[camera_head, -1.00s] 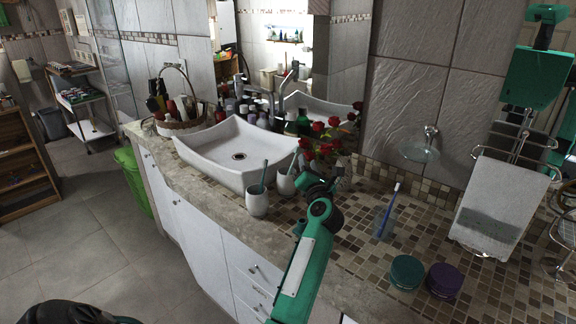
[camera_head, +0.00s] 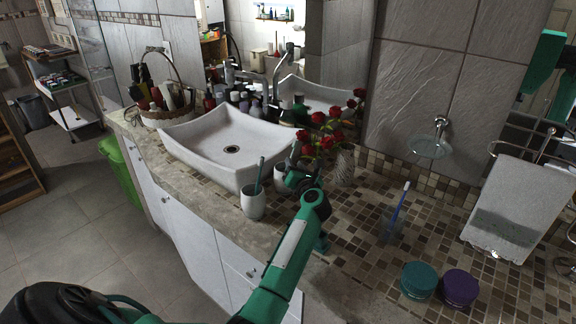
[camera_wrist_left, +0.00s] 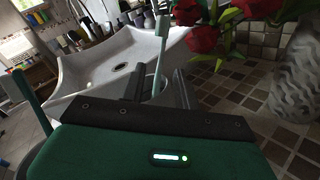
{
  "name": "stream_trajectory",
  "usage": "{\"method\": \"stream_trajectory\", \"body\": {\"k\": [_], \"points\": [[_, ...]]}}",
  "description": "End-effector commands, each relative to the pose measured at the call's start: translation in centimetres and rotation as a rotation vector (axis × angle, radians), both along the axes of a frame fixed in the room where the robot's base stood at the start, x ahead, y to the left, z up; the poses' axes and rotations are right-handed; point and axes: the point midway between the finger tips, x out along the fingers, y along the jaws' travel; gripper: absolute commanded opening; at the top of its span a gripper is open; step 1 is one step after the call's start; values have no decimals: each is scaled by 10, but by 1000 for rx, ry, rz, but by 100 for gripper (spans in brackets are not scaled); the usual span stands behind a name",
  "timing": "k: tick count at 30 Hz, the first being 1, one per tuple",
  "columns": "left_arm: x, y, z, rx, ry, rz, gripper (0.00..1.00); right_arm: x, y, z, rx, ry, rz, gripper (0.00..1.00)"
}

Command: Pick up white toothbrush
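A pale, slightly greenish-white toothbrush (camera_wrist_left: 160,52) stands upright in the left wrist view, between the two fingers of my left gripper (camera_wrist_left: 157,92). A gap shows on each side of it, so the gripper is open around it. In the head view, this toothbrush (camera_head: 295,150) rises from the white cup (camera_head: 281,177) beside the sink, and my left gripper (camera_head: 297,178) is at that cup. The gripper hides part of the cup. A teal toothbrush (camera_head: 260,172) stands in a nearer white cup (camera_head: 253,203). My right gripper is not in view.
Red roses in a grey vase (camera_head: 343,163) stand close to the right of my left gripper. The white sink (camera_head: 200,150) is to the left. A blue toothbrush (camera_head: 399,210) stands in a clear glass farther right. Two round tubs, teal (camera_head: 419,281) and purple (camera_head: 459,287), sit near the front.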

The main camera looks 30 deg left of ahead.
Motion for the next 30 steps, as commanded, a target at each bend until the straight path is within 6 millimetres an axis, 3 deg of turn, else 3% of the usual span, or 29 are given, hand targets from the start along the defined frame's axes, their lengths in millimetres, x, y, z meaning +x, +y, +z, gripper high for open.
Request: {"method": "stream_trajectory", "body": {"k": [8, 15, 23, 28, 30], "points": [[17, 20, 1, 3, 3, 1, 32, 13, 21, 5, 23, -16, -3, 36], [34, 39, 0, 2, 3, -1, 32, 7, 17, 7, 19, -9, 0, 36], [35, 41, -1, -1, 2, -1, 32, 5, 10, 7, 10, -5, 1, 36], [35, 41, -1, -1, 2, -1, 2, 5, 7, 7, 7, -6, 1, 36], [35, 41, -1, -1, 2, -1, 0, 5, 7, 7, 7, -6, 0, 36]]}}
